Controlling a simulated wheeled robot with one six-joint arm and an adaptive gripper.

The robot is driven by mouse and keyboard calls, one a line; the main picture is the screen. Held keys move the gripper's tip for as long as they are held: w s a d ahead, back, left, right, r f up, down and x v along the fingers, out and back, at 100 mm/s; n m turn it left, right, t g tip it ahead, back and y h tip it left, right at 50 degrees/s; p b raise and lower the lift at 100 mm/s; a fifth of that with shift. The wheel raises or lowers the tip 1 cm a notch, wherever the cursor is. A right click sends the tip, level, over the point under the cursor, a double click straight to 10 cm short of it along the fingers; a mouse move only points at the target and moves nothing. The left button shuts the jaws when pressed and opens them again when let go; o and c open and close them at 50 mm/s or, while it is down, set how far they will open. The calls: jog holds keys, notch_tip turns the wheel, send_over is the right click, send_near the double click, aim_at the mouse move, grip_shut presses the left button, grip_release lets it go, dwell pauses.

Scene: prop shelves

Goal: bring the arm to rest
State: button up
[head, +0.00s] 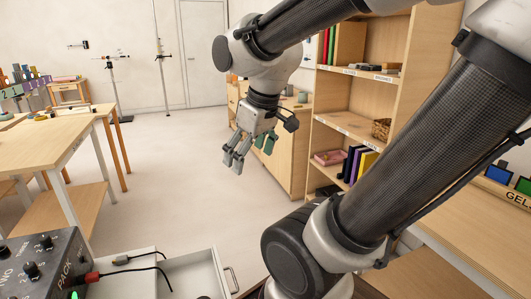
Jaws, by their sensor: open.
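My gripper (250,147) hangs from my raised arm in the middle of the head view, fingers pointing down over the open floor. Its fingers are spread and nothing shows between them. My arm reaches in from the right edge, bends low near the bottom and comes back across the top. The gripper appears in front of a low wooden cabinet (291,168) and left of the tall shelf; I cannot tell the distance to them.
A tall wooden shelf (348,125) with books, a basket (381,130) and a pink tray (330,157) stands at the right. A wooden table (50,135) is at the left. A black control box (45,265) and an open drawer (195,275) are at bottom left. The middle floor (170,170) is clear.

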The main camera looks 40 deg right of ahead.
jog(key=s+m, duration=0.1)
jog(key=s+r, duration=0.1)
jog(key=s, duration=0.1)
jog(key=s+d+m, duration=0.1)
jog(key=shift+s+r+m, duration=0.3)
jog(key=shift+s, duration=0.05)
dwell(1.0)
